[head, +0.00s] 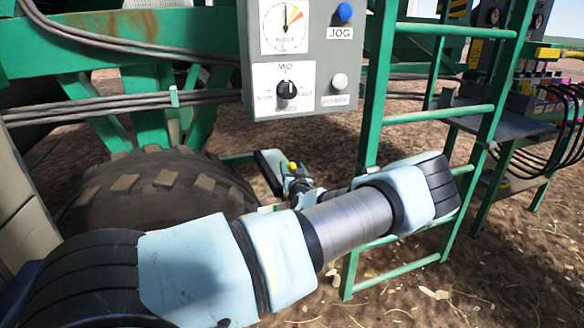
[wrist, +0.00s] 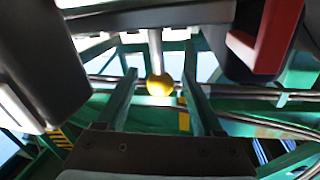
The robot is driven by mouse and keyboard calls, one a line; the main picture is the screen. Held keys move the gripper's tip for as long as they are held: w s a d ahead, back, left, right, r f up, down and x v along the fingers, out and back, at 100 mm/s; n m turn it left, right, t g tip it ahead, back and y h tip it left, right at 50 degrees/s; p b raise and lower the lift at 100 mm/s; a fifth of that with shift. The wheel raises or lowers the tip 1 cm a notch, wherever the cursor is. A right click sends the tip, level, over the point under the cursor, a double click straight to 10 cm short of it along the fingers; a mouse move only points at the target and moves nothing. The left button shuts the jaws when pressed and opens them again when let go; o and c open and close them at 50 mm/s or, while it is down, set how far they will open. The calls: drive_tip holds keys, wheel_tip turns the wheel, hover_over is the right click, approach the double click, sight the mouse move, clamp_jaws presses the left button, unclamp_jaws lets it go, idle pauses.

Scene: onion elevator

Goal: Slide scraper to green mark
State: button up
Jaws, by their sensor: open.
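A yellow ball knob (wrist: 159,85) on a pale rod is in the middle of the wrist view; it also shows small in the head view (head: 292,166). I cannot tell for certain that it is the scraper's handle. My gripper (wrist: 160,92) is open, with one finger on each side of the knob in the picture. I see no firm grip, and I cannot tell how far the knob lies between the fingers. In the head view my gripper (head: 297,183) is small and partly hidden by my arm. No green mark can be told apart from the green frame.
A grey control box (head: 318,60) with gauge, knob and JOG button hangs above my gripper. A green ladder (head: 375,90) stands right, a large tyre (head: 150,195) left. In the wrist view a grey block (wrist: 40,60) and a red-faced block (wrist: 270,40) flank the knob.

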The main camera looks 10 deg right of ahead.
drive_tip(key=shift+w, duration=0.15)
drive_tip(key=shift+c, duration=0.2)
clamp_jaws()
idle(0.3)
idle(0.9)
